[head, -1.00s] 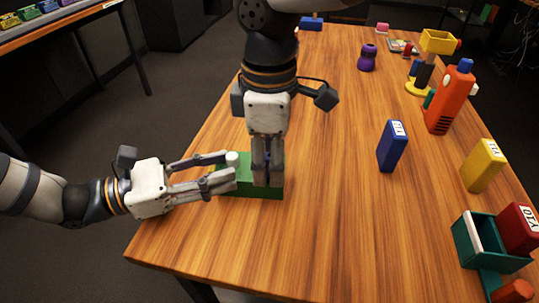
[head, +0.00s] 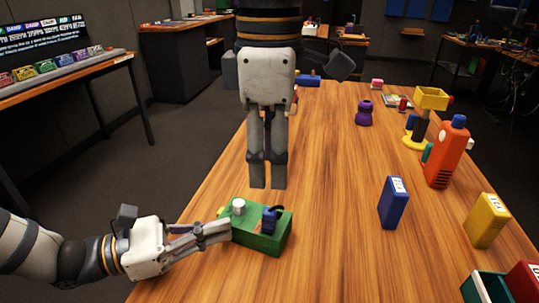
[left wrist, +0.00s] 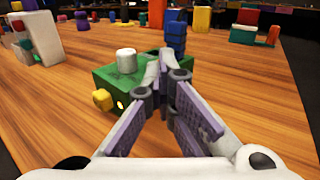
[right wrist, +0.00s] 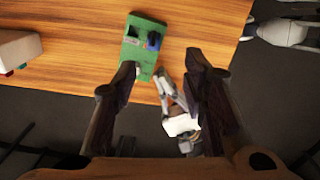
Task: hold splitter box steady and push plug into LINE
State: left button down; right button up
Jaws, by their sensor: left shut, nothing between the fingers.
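The green splitter box (head: 262,242) sits on the wooden table, with a white knob (head: 238,206) on top and a yellow knob (left wrist: 103,99) on its side. The dark blue plug (head: 270,219) stands upright at the box's right end; it also shows in the right wrist view (right wrist: 153,41). I cannot read the socket label or tell how deep the plug sits. My left gripper (head: 229,231) is shut and empty, its tips at the box's left end; contact is unclear. My right gripper (head: 267,187) is open and empty, raised above and apart from the box.
A blue block (head: 393,203), a yellow block (head: 486,220) and an orange bottle-like object (head: 446,155) stand to the right. A purple object (head: 364,113) stands farther back. The table middle is clear. The near left table edge is close to the box.

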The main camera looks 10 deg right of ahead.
notch_tip(320, 180, up, 11)
dwell(0.9)
jog(key=shift+s, duration=0.1)
pick_arm(q)
jog(key=c, duration=1.9)
grip_release()
